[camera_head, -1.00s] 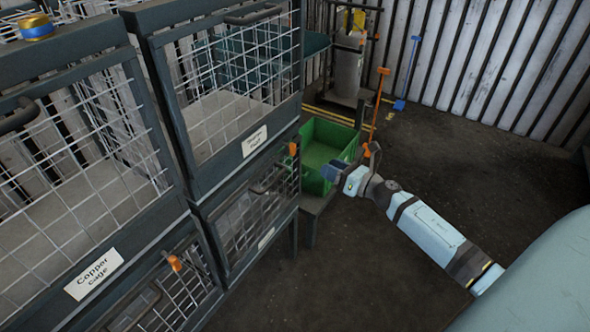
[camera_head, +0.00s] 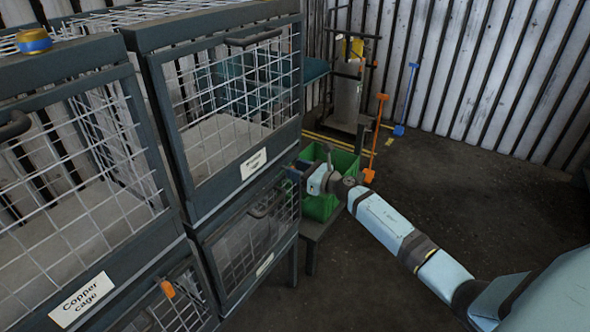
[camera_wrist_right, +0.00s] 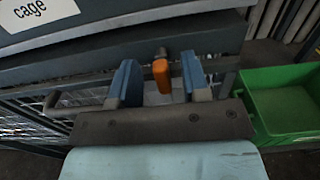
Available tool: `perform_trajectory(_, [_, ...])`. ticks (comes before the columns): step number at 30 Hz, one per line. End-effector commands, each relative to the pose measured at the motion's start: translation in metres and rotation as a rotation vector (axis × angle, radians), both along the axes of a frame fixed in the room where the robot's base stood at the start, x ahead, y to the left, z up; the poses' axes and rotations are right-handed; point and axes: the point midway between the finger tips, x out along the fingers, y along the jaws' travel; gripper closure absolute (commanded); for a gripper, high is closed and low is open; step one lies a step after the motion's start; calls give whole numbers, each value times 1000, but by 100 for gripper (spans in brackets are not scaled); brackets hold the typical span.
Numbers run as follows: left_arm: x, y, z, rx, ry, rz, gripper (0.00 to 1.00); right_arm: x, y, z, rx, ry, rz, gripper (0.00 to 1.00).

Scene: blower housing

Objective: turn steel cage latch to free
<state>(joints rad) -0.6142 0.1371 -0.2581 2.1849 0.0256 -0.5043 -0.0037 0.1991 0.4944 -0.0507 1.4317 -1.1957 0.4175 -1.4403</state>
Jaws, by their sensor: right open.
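An orange latch (camera_wrist_right: 161,76) shows in the right wrist view on the dark cage frame. It sits between the two blue fingers of my right gripper (camera_wrist_right: 159,84), with gaps on both sides. The gripper is open around it. In the head view my right gripper (camera_head: 296,172) is at the right-hand corner of the lower right mesh cage (camera_head: 250,240) and hides the latch there. The upper right cage (camera_head: 225,110) has a label (camera_head: 253,163) that ends in "cage"; its first word is too small to read. My left gripper is not in view.
A green bin (camera_head: 322,207) stands just right of the cages, behind my right wrist. A copper cage (camera_head: 80,240) is at the left, and another orange latch (camera_head: 167,288) is below it. A cylinder trolley (camera_head: 348,95) stands behind. The floor at right is clear.

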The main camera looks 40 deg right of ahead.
Motion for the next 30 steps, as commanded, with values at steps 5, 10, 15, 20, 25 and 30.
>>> perform_trajectory(5, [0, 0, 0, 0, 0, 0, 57, 9, 4, 0, 1, 0, 0, 57])
perform_trajectory(10, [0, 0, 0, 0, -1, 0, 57, 9, 4, 0, 1, 0, 0, 57])
perform_trajectory(15, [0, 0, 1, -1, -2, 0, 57, 9, 4, 0, 1, 0, 0, 78])
perform_trajectory(20, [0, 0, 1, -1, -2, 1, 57, 9, 4, 0, 1, 0, 0, 100])
perform_trajectory(25, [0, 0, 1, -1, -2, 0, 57, 9, 4, 0, 7, 3, 0, 100])
perform_trajectory(30, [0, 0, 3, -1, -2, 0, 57, 9, 3, 1, 47, 20, 0, 100])
